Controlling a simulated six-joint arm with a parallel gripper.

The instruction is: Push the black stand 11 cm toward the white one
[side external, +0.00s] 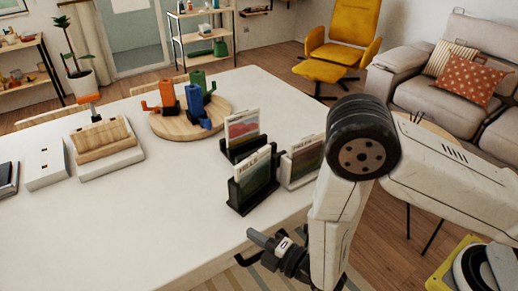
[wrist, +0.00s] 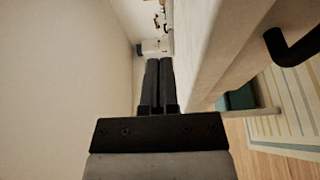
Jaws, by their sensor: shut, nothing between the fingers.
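Two black stands hold cards on the white table (side external: 130,240): the nearer black stand (side external: 238,196) with a green-toned card, and the farther black stand (side external: 232,155) with a reddish card. A white stand (side external: 286,172) with a card stands just right of them. All three are upright. My gripper (side external: 250,235) is near the table's front edge, nearer the camera than the stands and apart from them. In the wrist view my gripper's dark fingers (wrist: 159,62) are together, with nothing between them. No stand can be made out clearly in the wrist view.
A round wooden board (side external: 220,107) with orange, blue and green objects lies behind the stands. A wooden block on a pale base (side external: 110,163) and a white box (side external: 45,165) stand at left. The table's front left is clear. A rug (wrist: 285,115) lies beyond its edge.

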